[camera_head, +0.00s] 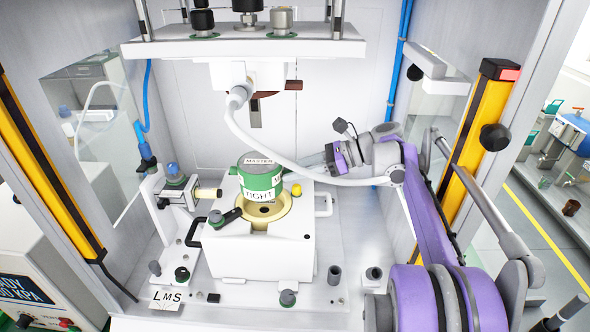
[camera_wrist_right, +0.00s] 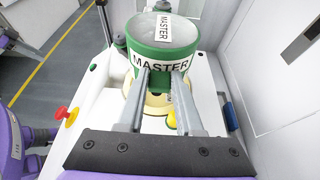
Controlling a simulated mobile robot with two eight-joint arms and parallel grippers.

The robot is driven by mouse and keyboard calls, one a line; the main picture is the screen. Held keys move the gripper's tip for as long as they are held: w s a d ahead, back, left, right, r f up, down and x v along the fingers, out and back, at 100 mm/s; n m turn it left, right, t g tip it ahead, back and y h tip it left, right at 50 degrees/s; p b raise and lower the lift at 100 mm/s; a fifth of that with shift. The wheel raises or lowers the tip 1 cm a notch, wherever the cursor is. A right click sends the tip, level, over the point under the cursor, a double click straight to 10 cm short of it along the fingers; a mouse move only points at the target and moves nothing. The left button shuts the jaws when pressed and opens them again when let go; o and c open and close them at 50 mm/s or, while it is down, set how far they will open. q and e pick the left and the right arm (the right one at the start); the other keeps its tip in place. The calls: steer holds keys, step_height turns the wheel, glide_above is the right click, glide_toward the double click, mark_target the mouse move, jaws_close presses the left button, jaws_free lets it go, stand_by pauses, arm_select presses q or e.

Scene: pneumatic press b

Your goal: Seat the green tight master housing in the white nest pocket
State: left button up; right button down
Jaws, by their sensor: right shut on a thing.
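My right gripper (camera_wrist_right: 162,74) is shut on the housing's side, reaching in from the right in the head view. My left gripper is not in view.
Yellow-black posts (camera_head: 485,130) flank the opening.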

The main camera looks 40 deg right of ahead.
mark_target(296, 203)
steer(key=shift+d, duration=0.1)
steer(key=shift+f+b, duration=1)
steer(key=shift+f, duration=0.95)
steer(key=shift+f+b, duration=0.65)
steer(key=shift+f, duration=0.6)
steer(key=shift+r, duration=0.2)
steer(key=shift+r+p, duration=0.85)
steer(key=shift+r, duration=0.25)
steer(key=shift+f+b, duration=0.7)
steer(key=shift+f, duration=0.65)
steer(key=shift+r, duration=0.2)
steer(key=shift+r+p, duration=0.9)
steer(key=shift+r, duration=0.2)
